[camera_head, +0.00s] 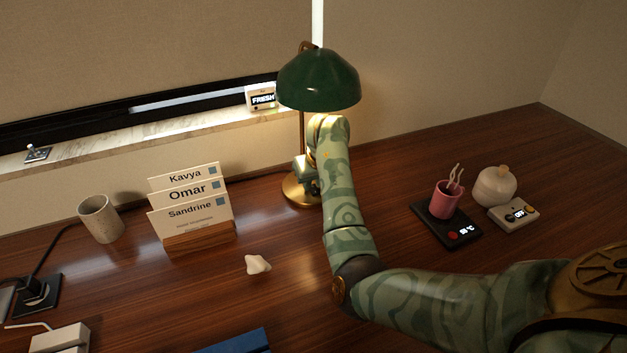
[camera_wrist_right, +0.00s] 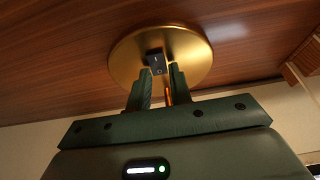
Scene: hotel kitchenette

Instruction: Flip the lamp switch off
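The desk lamp has a dark green shade (camera_head: 318,82) and a round brass base (camera_head: 297,192) on the wooden desk. Warm light on the wall beside it suggests it is lit. In the right wrist view, a black rocker switch (camera_wrist_right: 157,62) sits on the brass base (camera_wrist_right: 190,55). My right gripper (camera_wrist_right: 160,74) is open, its two fingers apart with the tips close to the switch; whether they touch it cannot be told. A brass stem shows by the right finger. In the head view, my right gripper (camera_head: 308,180) is partly hidden by my arm. My left gripper is not in view.
A card holder (camera_head: 198,238) with name cards and a speckled cup (camera_head: 100,220) stand left of the lamp. A white crumpled piece (camera_head: 257,264) lies in front. A pink mug (camera_head: 445,200) on a black warmer (camera_head: 425,212) and a white pot (camera_head: 494,187) stand right.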

